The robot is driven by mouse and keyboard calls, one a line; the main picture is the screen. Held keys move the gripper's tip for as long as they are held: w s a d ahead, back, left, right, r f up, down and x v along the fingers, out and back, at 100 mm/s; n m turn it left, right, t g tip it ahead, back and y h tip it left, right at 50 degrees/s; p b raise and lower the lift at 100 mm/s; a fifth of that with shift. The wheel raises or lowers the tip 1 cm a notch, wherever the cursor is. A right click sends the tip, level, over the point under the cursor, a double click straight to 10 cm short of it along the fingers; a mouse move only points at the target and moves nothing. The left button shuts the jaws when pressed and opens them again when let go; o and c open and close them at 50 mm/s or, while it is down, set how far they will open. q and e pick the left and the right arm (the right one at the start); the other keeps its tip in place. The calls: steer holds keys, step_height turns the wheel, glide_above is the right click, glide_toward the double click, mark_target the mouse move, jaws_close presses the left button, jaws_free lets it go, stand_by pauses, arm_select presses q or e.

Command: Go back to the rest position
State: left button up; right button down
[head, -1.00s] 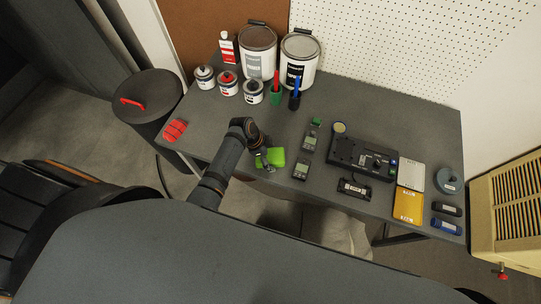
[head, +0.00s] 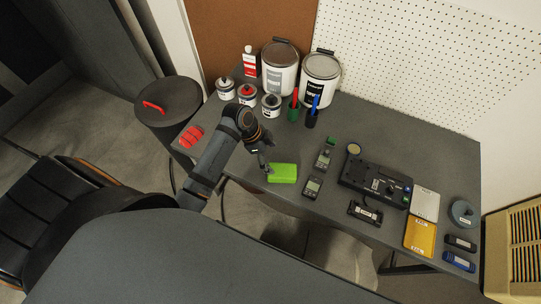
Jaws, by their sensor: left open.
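My left arm comes in from the left in the head view, and its gripper (head: 265,165) is over the front edge of the grey table. The gripper is open, its fingertips close to the left end of a bright green block (head: 282,173). The block lies on the table near the front edge. I cannot tell whether a finger touches it. My right gripper is not in view.
The grey table (head: 336,127) holds paint cans (head: 280,72) at the back, a black device (head: 375,182), small meters (head: 312,187) and a yellow box (head: 420,237). A dark bin (head: 170,98) with a red handle stands left. A beige unit (head: 515,250) stands right.

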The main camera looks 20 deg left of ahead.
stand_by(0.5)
arm_select(q)
steer(key=s+a+r+n+t+y, duration=0.1)
steer(key=s+a+r+n+y, duration=0.2)
steer(key=s+n, duration=0.3)
steer(key=s+a+r+n+t+y, duration=0.1)
steer(key=s+a+r+n+y, duration=0.2)
steer(key=s+n, duration=0.35)
steer(key=s+a+f+g, duration=0.1)
steer(key=a+f, duration=0.1)
steer(key=f, duration=1.2)
steer(key=s+a+f, duration=0.1)
steer(key=s+f, duration=0.1)
steer(key=f, duration=1.1)
steer(key=s+a+f+n+g, duration=0.1)
steer(key=s+f, duration=1.4)
steer(key=s, duration=0.2)
steer(key=shift+s+a+f+h, duration=0.3)
steer(key=shift+s+f+h, duration=0.1)
